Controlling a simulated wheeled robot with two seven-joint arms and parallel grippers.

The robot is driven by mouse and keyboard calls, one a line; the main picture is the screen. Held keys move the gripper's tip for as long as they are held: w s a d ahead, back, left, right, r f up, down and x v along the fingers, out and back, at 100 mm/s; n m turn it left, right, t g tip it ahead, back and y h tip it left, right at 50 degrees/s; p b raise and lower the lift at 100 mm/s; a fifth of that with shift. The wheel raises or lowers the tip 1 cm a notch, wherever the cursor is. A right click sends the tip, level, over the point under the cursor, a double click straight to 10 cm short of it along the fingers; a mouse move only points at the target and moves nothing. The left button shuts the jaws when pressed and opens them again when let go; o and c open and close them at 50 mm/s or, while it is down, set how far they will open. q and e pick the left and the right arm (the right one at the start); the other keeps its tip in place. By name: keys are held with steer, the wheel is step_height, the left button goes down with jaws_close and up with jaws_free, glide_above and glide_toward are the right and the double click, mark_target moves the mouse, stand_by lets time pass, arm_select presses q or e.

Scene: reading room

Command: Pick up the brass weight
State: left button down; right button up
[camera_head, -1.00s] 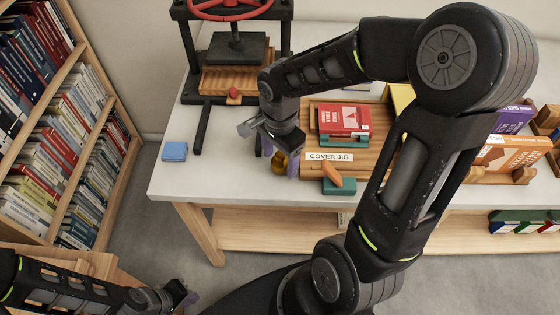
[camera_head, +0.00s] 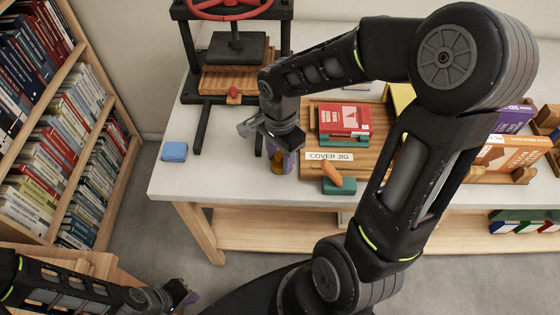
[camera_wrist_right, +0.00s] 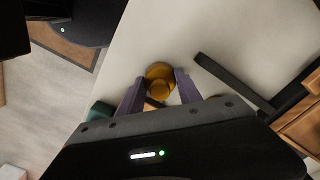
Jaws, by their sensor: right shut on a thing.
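The brass weight (camera_head: 277,167) is a small gold-coloured piece near the front edge of the white table, left of the cover jig. In the right wrist view the brass weight (camera_wrist_right: 160,80) sits between the two purple fingers of my right gripper (camera_wrist_right: 157,88). In the head view my right gripper (camera_head: 281,157) points down at the tabletop and is shut on the weight, partly hiding it. I cannot tell whether the weight is clear of the table. My left gripper (camera_head: 184,296) is low at the bottom left, away from the table, and its fingers are hard to make out.
The cover jig (camera_head: 377,148) holds red and teal books (camera_head: 343,119). An orange-handled tool on a green block (camera_head: 338,187) lies at its front. A press (camera_head: 235,60) stands at the back left. A blue block (camera_head: 174,151) lies at the left table edge. Bookshelves (camera_head: 78,130) stand left.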

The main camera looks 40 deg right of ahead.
mark_target(280, 154)
jaws_close()
stand_by(0.5)
steer(key=shift+w+r, duration=0.1)
steer(key=shift+r, duration=0.4)
step_height(280, 154, up, 9)
steer(key=shift+r, duration=0.1)
stand_by(0.5)
